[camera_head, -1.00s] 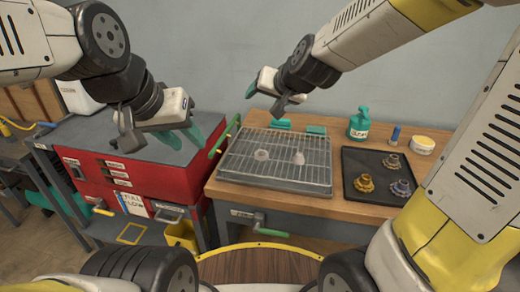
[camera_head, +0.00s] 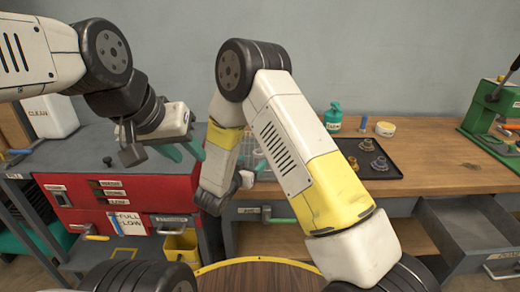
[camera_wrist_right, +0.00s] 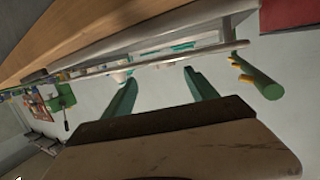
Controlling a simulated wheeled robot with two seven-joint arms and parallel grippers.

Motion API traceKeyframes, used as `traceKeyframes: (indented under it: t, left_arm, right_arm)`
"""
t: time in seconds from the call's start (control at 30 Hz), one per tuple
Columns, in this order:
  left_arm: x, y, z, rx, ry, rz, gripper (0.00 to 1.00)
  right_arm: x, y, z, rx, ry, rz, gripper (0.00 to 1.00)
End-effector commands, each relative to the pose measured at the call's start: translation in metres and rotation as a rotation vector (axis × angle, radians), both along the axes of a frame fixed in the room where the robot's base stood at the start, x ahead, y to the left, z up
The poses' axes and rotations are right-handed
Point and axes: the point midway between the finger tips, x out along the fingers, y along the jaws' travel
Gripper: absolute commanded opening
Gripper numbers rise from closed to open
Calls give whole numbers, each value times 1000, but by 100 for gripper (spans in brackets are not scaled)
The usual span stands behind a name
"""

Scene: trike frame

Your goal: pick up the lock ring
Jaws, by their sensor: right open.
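Several ring-shaped metal parts sit on a black tray (camera_head: 385,172) on the wooden bench: a dark one (camera_head: 367,145) at the back, a greyish one (camera_head: 380,163) at the front right, and a brassy one (camera_head: 352,162) partly hidden by my right arm. I cannot tell which is the lock ring. My right gripper is low by the bench's front left, mostly hidden in the head view. In the right wrist view its green fingers (camera_wrist_right: 160,77) are open and empty, near a pale bar. My left gripper (camera_head: 183,149) is open and empty above the red cabinet.
The red cabinet (camera_head: 125,195) stands left of the bench (camera_head: 440,150). A green bottle (camera_head: 333,117), blue cylinder (camera_head: 363,123) and white tub (camera_head: 385,129) stand behind the tray. A green press (camera_head: 490,110) is at right. My right arm hides most of the wire rack.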

Motion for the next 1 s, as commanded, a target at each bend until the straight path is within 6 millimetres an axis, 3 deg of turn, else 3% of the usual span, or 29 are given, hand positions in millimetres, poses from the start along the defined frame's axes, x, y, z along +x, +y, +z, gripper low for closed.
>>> traceKeyframes:
  t: [0.5, 0.83, 1.0]
  left_arm:
    - [0, 0, 0, 0, 0, 0, 36]
    - [0, 0, 0, 0, 0, 0, 36]
    - [0, 0, 0, 0, 0, 0, 36]
  right_arm:
    - [64, -19, -9, 0, -1, -3, 67]
    - [72, -21, -10, 1, 0, 0, 67]
    - [72, -21, -10, 1, 0, 0, 35]
